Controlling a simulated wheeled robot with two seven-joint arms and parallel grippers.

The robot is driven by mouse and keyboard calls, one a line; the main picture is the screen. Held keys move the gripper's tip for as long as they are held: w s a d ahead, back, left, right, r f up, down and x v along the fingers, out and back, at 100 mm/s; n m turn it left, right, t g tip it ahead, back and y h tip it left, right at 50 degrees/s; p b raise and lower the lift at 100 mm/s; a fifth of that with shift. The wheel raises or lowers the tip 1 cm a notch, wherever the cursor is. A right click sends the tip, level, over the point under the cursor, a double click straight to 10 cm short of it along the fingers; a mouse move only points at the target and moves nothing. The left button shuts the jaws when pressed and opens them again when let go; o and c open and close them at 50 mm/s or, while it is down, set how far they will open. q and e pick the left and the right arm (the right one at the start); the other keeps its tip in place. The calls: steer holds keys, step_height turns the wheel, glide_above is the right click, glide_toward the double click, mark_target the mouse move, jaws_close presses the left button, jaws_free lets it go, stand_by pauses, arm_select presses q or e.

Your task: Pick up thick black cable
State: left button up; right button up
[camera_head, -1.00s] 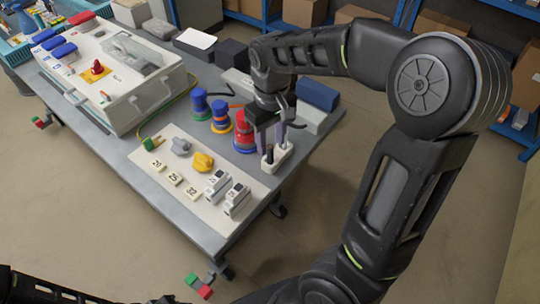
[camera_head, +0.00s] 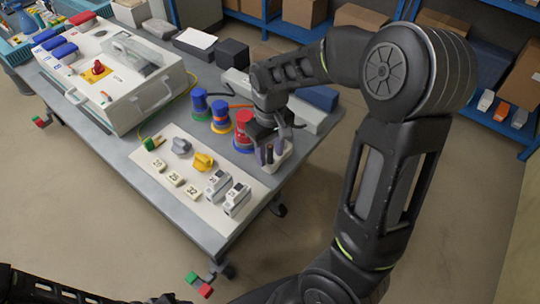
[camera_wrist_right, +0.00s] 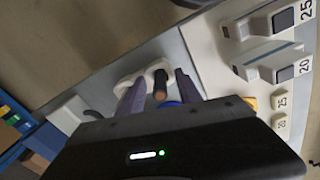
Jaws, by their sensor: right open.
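A thick black cable (camera_head: 269,156) stands upright in a white holder (camera_head: 284,160) near the table's right edge. In the right wrist view, its brownish top (camera_wrist_right: 160,82) shows between the fingers, with the white holder (camera_wrist_right: 128,82) behind. My right gripper (camera_head: 267,161) points down over the holder. It is open, with one purple-grey finger on each side of the cable in the wrist view (camera_wrist_right: 161,92); I cannot tell whether either finger touches it. My left gripper is out of view; only part of my left arm shows at the lower left.
Blue, yellow and red spools (camera_head: 221,117) stand close to the left of my right gripper. A white board (camera_head: 196,187) with switches, knobs and number tags lies in front. A large grey-white box (camera_head: 120,80) fills the table's left. Grey and blue blocks (camera_head: 318,98) lie behind.

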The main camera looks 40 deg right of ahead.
steer(key=shift+c, duration=0.2)
jaws_close()
stand_by(0.3)
